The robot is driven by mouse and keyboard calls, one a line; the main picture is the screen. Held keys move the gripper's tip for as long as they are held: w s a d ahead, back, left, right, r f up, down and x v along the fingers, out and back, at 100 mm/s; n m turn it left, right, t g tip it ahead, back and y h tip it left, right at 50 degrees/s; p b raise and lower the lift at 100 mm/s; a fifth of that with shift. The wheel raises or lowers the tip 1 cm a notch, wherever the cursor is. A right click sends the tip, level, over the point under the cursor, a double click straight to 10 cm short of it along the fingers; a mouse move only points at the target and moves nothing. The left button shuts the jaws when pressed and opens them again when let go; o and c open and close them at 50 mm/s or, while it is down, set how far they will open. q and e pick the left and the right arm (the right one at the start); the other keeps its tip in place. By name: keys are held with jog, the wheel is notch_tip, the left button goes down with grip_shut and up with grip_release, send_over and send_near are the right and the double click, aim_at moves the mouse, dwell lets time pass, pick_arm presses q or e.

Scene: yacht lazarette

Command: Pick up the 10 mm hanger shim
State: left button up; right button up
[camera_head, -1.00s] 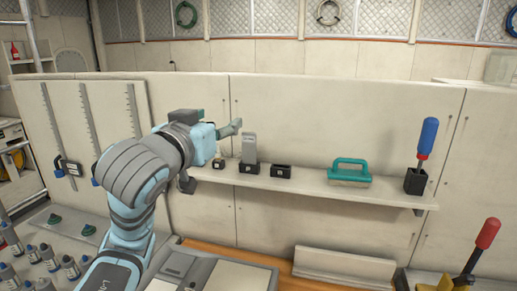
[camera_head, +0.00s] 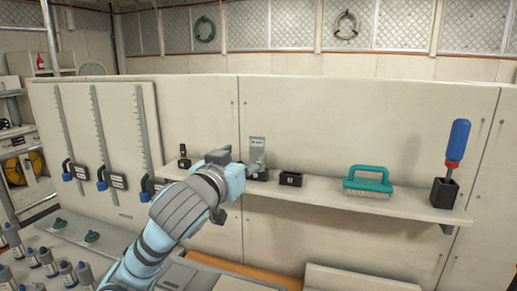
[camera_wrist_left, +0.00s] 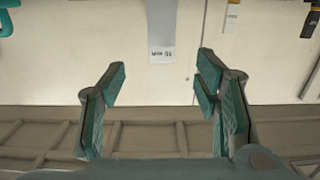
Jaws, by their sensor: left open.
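The 10 mm hanger shim (camera_head: 257,146) is a flat grey plate standing upright in a black holder on the wall shelf. My left gripper (camera_head: 258,166) is in front of its lower part and hides some of it and its holder. In the left wrist view the shim (camera_wrist_left: 161,28), with its lettering upside down, lies at the top, in line with the gap between the fingers. My left gripper (camera_wrist_left: 160,76) is open and empty there, and the shim's visible end is just beyond the fingertips. My right gripper is not in view.
On the shelf (camera_head: 327,197), an empty-looking black holder (camera_head: 291,179) stands right of the shim, and a small holder (camera_head: 184,157) stands left. Further right are a teal-handled brush (camera_head: 368,181) and a blue-handled tool (camera_head: 457,143) in a black holder. Long grey clamps (camera_head: 105,135) hang at left.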

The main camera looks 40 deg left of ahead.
aim_at(256, 141)
pick_arm(q)
jog(key=p+x, duration=0.2)
jog(key=x, duration=0.1)
jog(key=r+p+x, duration=0.1)
jog(key=p+x, duration=0.1)
jog(key=x, duration=0.2)
jog(key=p+x, duration=0.3)
jog(key=x, duration=0.1)
jog(key=shift+r, duration=0.15)
jog(key=shift+s, duration=0.15)
jog(key=shift+c, duration=0.9)
jog(key=c, duration=1.2)
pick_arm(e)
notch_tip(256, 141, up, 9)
